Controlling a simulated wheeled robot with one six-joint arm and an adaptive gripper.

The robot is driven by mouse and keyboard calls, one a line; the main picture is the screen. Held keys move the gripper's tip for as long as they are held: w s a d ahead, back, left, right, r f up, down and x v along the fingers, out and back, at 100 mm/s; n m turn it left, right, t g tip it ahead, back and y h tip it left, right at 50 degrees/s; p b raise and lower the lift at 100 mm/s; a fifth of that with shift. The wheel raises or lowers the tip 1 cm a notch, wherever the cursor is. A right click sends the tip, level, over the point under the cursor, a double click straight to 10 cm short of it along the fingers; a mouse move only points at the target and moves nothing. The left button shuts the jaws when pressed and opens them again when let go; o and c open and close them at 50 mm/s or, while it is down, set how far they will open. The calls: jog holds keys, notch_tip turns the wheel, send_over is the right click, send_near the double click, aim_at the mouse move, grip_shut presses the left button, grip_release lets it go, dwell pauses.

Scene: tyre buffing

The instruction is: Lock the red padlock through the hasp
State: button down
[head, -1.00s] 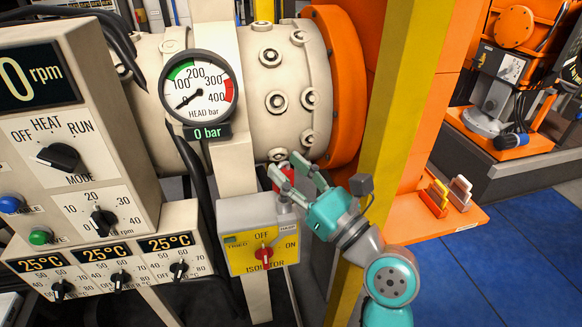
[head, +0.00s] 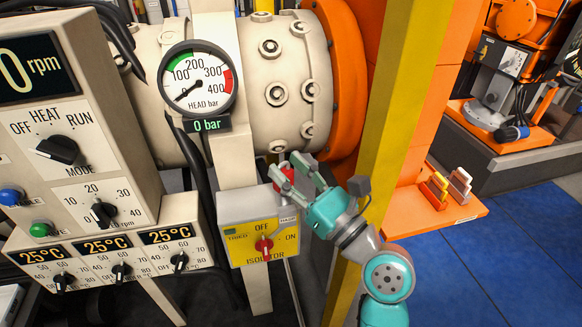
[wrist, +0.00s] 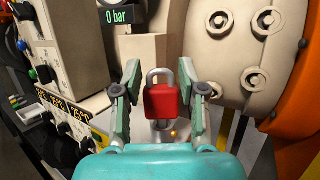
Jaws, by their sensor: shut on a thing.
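The red padlock (wrist: 161,101) is upright between the fingers of my gripper (wrist: 160,68) in the wrist view, its grey shackle on top. In the head view the padlock (head: 283,181) shows only in part behind the fingers, above the isolator box's right end. My gripper (head: 288,165) is shut on it. The yellow-faced isolator box (head: 240,249) has a red knob (head: 264,245), which seems to point up at OFF. The HASP label (head: 289,219) is at the box's upper right. The hasp itself is hard to make out, and whether the shackle passes through it cannot be told.
A cream control panel (head: 72,190) with dials stands left of the box. The bolted cream barrel (head: 290,60) and the pressure gauge (head: 198,82) are behind and above. A yellow post (head: 385,140) stands close right of my gripper. Blue floor (head: 510,250) lies open at the right.

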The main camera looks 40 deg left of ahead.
jog(key=shift+f, duration=0.4)
jog(key=c, duration=0.6)
grip_release()
jog(key=shift+v, duration=2.5)
